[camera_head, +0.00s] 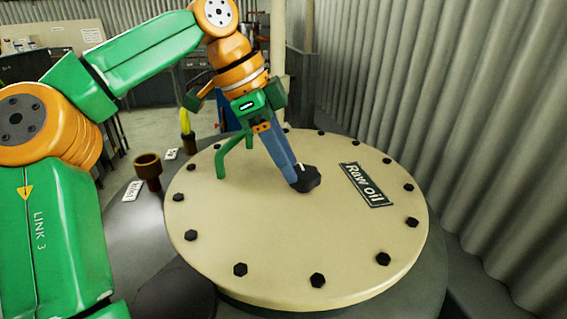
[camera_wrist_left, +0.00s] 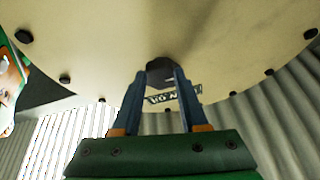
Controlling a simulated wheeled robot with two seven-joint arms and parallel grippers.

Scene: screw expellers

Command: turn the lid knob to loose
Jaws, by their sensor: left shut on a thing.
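The lid knob (camera_head: 305,179) is a black knob on the round cream lid (camera_head: 250,230) marked "Raw oil". My left gripper (camera_head: 297,172) comes down from above, and its blue fingers are shut on the knob. The left wrist view shows the same black knob (camera_wrist_left: 160,70) between the two finger ends (camera_wrist_left: 160,84). The fingers cover part of the knob, so I cannot tell how far it is turned. My right gripper is in neither view.
A green bent handle (camera_head: 235,150) stands on the lid left of my left gripper. Black bolts (camera_head: 317,280) ring the lid's edge. A brown pipe stub (camera_head: 148,168) with an "Inlet" label stands to the left. A corrugated wall (camera_head: 440,90) rises close on the right.

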